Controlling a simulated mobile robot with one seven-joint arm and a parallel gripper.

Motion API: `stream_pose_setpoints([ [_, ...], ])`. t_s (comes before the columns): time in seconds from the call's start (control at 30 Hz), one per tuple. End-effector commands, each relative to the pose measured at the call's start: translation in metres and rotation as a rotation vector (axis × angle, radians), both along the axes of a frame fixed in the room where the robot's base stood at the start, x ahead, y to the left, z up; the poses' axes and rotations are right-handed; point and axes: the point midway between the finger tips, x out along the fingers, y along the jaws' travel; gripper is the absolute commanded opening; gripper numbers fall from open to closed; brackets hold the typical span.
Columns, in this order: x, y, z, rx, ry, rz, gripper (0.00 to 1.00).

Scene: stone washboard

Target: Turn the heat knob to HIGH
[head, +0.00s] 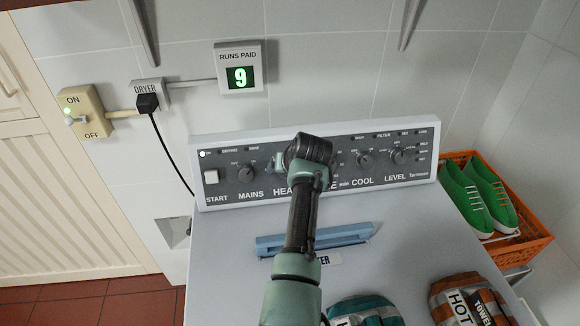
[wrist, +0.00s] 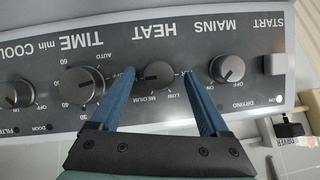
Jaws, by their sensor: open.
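The heat knob (wrist: 159,75) is a dark round knob on the dryer's control panel, under the word HEAT, which appears upside down in the wrist view. LOW and MEDIUM show beside it; I cannot make out HIGH or the knob's pointer. My gripper (wrist: 157,78) is open, with one blue finger on each side of the knob. I cannot tell whether the fingers touch it. In the head view my arm and gripper (head: 278,162) cover the heat knob and part of its label.
The mains knob (wrist: 229,69) and time knob (wrist: 82,84) flank the heat knob closely. The start button (head: 211,177) is at the panel's left end. A blue filter handle (head: 345,236) and bundled towels (head: 462,300) lie on the dryer top. An orange crate (head: 515,245) holds green shoes.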

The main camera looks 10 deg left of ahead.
Motion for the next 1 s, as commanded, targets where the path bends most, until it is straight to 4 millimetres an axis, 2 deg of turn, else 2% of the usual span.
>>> stream_pose_setpoints([
  [0.27, -0.015, -0.01, 0.021, -0.001, -0.002, -0.001, 0.79],
  [0.8, -0.062, -0.037, 0.084, 0.001, -0.003, -0.002, 0.79],
  [1.0, -0.07, -0.041, 0.095, 0.0, 0.0, 0.0, 0.79],
])
